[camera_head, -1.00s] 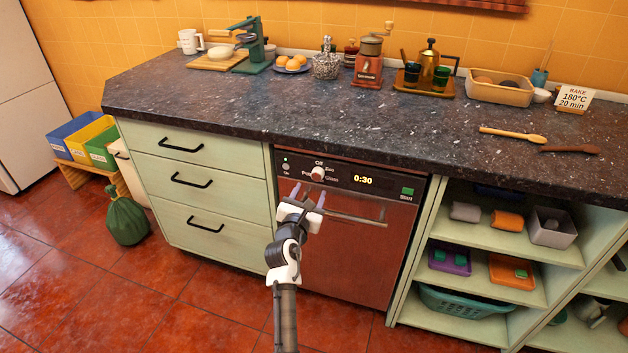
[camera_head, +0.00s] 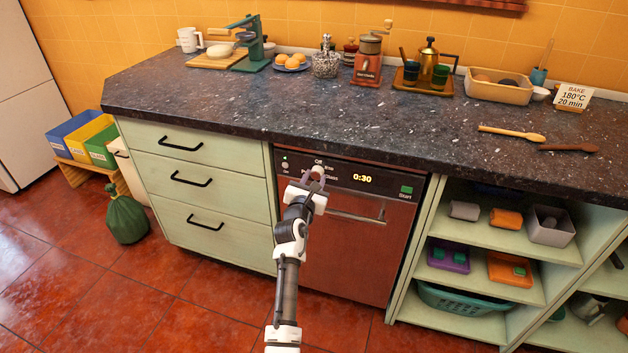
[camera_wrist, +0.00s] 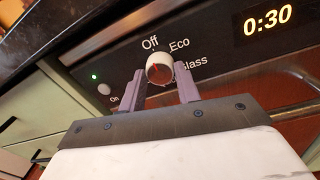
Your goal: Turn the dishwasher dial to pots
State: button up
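The dishwasher (camera_head: 348,250) has a dark control panel with a round white dial (camera_wrist: 160,66). The dial also shows in the head view (camera_head: 318,170), partly covered by my gripper. A thin red mark on the dial's face appears to point up towards "Off". "Eco" is at its upper right and "Glass" at its lower right; the label on the left side is hidden behind my finger. My gripper (camera_wrist: 161,80) is open, with one finger at the left and one at the right of the dial. I cannot tell whether either finger touches it.
The display (camera_head: 362,179) reads 0:30, and a green Start button (camera_head: 406,190) is at the right of the panel. A lit green lamp (camera_wrist: 95,77) sits above the On button (camera_wrist: 104,89). The dishwasher's handle (camera_head: 355,216) is below the panel, and the countertop (camera_head: 290,110) overhangs above.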

jog(key=c, duration=0.3)
jog(key=shift+c, duration=0.2)
